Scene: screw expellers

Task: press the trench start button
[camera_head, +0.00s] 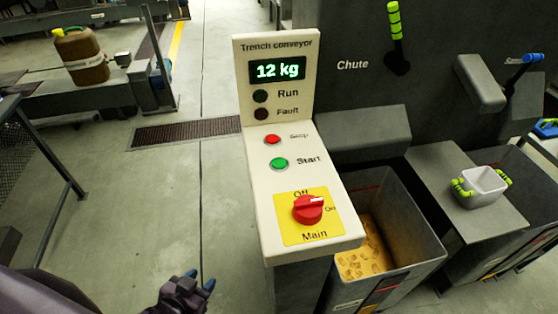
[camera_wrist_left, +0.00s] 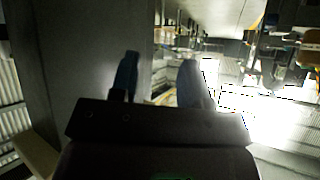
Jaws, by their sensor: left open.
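The trench conveyor panel (camera_head: 262,175) is a cream sloped box in the middle of the head view. Its green start button (camera_head: 279,163) sits below the red stop button (camera_head: 272,140). A red main switch (camera_head: 308,209) is on a yellow plate, its handle pointing right. The display (camera_head: 277,70) reads 12 kg; the Run and Fault lamps look dark. My left gripper (camera_head: 202,284) is low, left of the panel and apart from it. In the left wrist view its two fingers (camera_wrist_left: 160,80) are apart with nothing between them. My right gripper is not in view.
A grey bin (camera_head: 412,235) with yellowish pieces stands right of the panel under the chute. A small white tub (camera_head: 482,186) with green handles is on a ledge further right. A brown jug (camera_head: 80,55) stands at the far left.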

